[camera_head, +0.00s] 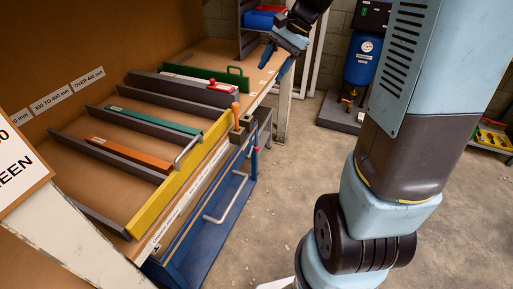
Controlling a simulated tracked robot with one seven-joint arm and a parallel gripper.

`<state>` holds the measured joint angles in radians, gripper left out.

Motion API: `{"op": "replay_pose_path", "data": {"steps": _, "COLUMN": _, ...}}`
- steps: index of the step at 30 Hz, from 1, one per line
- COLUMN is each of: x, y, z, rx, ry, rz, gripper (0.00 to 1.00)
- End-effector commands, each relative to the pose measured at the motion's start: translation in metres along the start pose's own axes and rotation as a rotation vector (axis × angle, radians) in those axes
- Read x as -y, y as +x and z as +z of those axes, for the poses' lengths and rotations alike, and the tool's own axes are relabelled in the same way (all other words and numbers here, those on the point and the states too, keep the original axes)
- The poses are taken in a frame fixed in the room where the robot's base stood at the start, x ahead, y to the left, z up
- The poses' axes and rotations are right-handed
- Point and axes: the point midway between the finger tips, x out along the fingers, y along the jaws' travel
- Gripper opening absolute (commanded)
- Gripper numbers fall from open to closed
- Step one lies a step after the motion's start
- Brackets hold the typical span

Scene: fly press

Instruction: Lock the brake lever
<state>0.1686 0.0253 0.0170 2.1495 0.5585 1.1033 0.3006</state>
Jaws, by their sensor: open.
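No part is clearly marked as the brake lever. An upright lever with an orange wooden-looking grip (236,114) stands at the front edge of the bench, by the right end of a yellow bar (178,184). A small red-tipped part (256,150) shows below and right of it, on the blue cart or frame (205,236); I cannot tell what it is. My gripper (276,66) is at the top middle, above the far right end of the bench. Its two blue fingers are spread apart, with nothing seen between them. It is beyond the orange-grip lever and apart from it.
The bench (215,56) has grey dividers with a green bar (160,122), an orange bar (130,153) and a red-topped part (220,87). A bent metal handle (187,152) sticks up near the yellow bar. A blue tank (362,62) stands behind. Concrete floor (285,185) is clear in the middle.

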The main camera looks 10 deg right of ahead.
Motion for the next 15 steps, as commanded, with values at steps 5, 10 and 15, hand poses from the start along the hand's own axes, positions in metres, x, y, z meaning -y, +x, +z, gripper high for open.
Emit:
{"op": "replay_pose_path", "data": {"steps": 5, "x": 0.013, "y": 0.028, "z": -0.043, "rx": 0.113, "ry": 0.165, "rz": -0.047, "gripper": 0.52}}
{"op": "replay_pose_path", "data": {"steps": 10, "x": 0.023, "y": 0.055, "z": -0.085, "rx": 0.217, "ry": 0.319, "rz": -0.094, "gripper": 0.52}}
{"op": "replay_pose_path", "data": {"steps": 15, "x": 0.027, "y": 0.086, "z": -0.127, "rx": 0.32, "ry": 0.475, "rz": -0.143, "gripper": 0.52}}
